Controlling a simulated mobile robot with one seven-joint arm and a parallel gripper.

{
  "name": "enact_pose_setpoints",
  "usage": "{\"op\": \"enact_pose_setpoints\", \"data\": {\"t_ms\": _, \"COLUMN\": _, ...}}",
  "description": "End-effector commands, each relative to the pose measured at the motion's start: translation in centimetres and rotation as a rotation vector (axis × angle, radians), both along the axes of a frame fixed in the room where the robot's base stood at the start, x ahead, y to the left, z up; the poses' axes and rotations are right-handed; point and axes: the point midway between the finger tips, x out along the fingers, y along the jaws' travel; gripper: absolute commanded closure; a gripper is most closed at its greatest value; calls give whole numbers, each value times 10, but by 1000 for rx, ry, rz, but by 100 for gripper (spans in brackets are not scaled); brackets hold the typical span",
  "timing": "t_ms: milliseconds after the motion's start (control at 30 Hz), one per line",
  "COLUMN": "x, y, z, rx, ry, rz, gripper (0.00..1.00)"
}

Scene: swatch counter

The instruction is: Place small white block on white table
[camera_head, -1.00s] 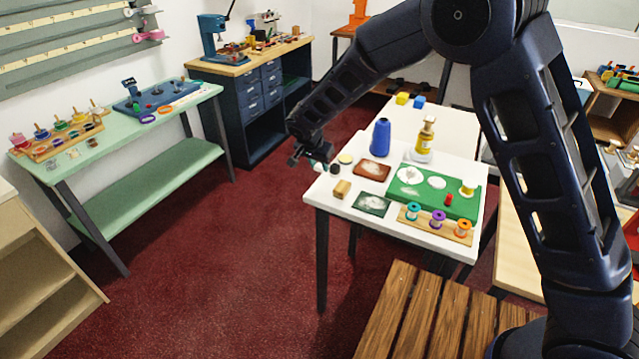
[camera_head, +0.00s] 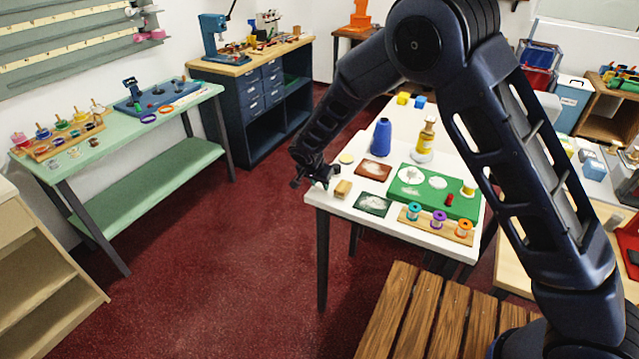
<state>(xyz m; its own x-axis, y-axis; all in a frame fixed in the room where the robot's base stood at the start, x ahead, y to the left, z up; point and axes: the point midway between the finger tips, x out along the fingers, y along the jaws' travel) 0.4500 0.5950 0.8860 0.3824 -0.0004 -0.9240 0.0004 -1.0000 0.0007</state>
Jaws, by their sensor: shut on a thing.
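My gripper (camera_head: 316,184) is at the left edge of the white table (camera_head: 333,206), low and close to the tabletop. It is shut on the small white block (camera_head: 323,185), of which only a small pale patch shows below the fingers. I cannot tell whether the block touches the tabletop. The gripper is just left of a tan wooden block (camera_head: 343,189) on the table.
On the table stand a blue thread cone (camera_head: 381,137), a yellow bottle (camera_head: 424,141), brown (camera_head: 374,170) and dark green (camera_head: 373,205) swatches, a green board (camera_head: 455,203) and a spool rack (camera_head: 436,226). Bare tabletop shows along the front left.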

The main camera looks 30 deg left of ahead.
Motion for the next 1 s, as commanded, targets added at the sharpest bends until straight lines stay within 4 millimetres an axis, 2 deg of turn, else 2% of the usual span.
{"op": "enact_pose_setpoints", "data": {"t_ms": 100, "x": 0, "y": 0, "z": -3, "rx": 0, "ry": 0, "rz": 0, "gripper": 90}}
{"op": "enact_pose_setpoints", "data": {"t_ms": 133, "x": 0, "y": 0, "z": -2, "rx": 0, "ry": 0, "rz": 0, "gripper": 65}}
{"op": "enact_pose_setpoints", "data": {"t_ms": 233, "x": 0, "y": 0, "z": -2, "rx": 0, "ry": 0, "rz": 0, "gripper": 47}}
{"op": "enact_pose_setpoints", "data": {"t_ms": 500, "x": 0, "y": 0, "z": -2, "rx": 0, "ry": 0, "rz": 0, "gripper": 47}}
{"op": "enact_pose_setpoints", "data": {"t_ms": 633, "x": -2, "y": 0, "z": 5, "rx": 1, "ry": 0, "rz": 0, "gripper": 47}}
{"op": "enact_pose_setpoints", "data": {"t_ms": 767, "x": -9, "y": 1, "z": 21, "rx": 4, "ry": 0, "rz": 2, "gripper": 47}}
{"op": "enact_pose_setpoints", "data": {"t_ms": 1000, "x": -26, "y": 1, "z": 64, "rx": 4, "ry": -1, "rz": 2, "gripper": 47}}
